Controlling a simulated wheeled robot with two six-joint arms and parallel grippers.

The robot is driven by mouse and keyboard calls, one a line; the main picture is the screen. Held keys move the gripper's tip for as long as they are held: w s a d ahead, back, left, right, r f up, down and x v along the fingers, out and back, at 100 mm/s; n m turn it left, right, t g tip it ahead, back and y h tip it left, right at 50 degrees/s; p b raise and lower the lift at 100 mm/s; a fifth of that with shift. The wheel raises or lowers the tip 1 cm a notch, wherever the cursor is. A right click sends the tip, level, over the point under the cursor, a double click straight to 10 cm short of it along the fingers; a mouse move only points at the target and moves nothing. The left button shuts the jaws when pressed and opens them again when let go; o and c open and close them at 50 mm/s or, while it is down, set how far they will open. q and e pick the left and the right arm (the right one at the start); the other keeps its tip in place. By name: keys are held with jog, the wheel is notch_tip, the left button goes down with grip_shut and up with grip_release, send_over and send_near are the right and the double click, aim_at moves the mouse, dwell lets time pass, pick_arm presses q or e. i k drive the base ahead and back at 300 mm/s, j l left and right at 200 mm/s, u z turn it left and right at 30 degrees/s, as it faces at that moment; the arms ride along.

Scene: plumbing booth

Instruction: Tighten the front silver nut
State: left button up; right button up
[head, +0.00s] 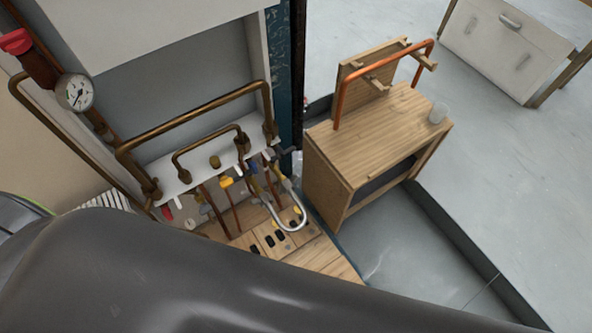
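Copper pipework (190,117) with valves runs along a white shelf (200,172) on the left. A cluster of small fittings (262,170), with grey, yellow and dark parts, sits at the shelf's right end. The parts are too small for me to single out a front silver nut. I see no gripper of mine that I can make out.
A pressure gauge (75,93) and a red handle (16,41) are at the upper left. A wooden bench (385,125) with an orange copper pipe (342,98) and a clear cup (438,112) stands right of the booth. Grey floor lies open beyond, before a white cabinet (500,45).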

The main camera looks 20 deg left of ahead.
aim_at(287, 184)
jog(key=l+u, duration=0.15)
jog(key=u, duration=0.3)
jog(key=i+l+u, duration=0.1)
jog(key=u, duration=0.35)
jog(key=l+u, duration=0.2)
jog(key=u, duration=0.25)
jog(key=l+u, duration=0.15)
jog(key=u, duration=0.35)
jog(key=k+l+u, duration=0.25)
jog(key=l, duration=0.35)
jog(key=k+l+u, duration=0.25)
jog(key=l, duration=0.3)
jog(key=k+l+u, duration=0.25)
jog(key=l, duration=0.25)
jog(key=k+l+u, duration=0.25)
jog(key=k+l, duration=0.7)
jog(key=l, duration=0.2)
